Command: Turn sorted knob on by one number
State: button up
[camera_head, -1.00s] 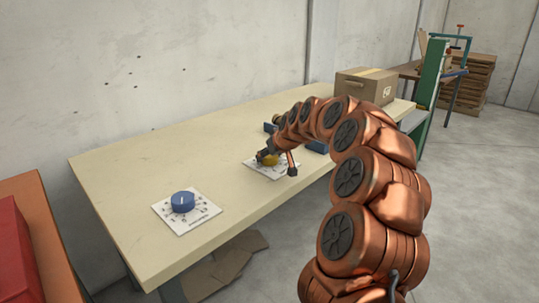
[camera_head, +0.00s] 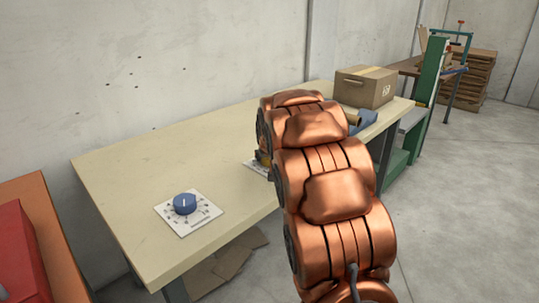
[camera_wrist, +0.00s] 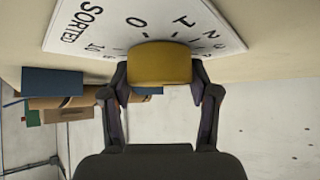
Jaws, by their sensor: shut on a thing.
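The sorted knob (camera_wrist: 160,62) is yellow and sits on a white dial plate (camera_wrist: 75,35) marked "SORTED" with numbers and tick marks, shown upside down in the wrist view. My gripper (camera_wrist: 159,76) has one finger on each side of the knob and is shut on it. The knob's pointer mark cannot be seen. In the head view my copper arm hides the gripper and most of the knob; only a sliver of the yellow knob (camera_head: 262,158) and the left edge of its plate (camera_head: 251,163) show.
A second dial with a blue knob (camera_head: 184,204) lies on the beige table (camera_head: 150,160) at the front left. A cardboard box (camera_head: 364,87) stands at the table's far right end. A red box (camera_head: 18,255) is at the left edge. The table's back left is clear.

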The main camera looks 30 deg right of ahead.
jog(key=shift+m+h, duration=0.3)
jog(key=shift+m, duration=0.1)
dwell(0.3)
jog(key=o, duration=1.2)
jog(key=shift+c, duration=0.2)
jog(key=v, duration=1.2)
jog(key=shift+w+r, duration=0.1)
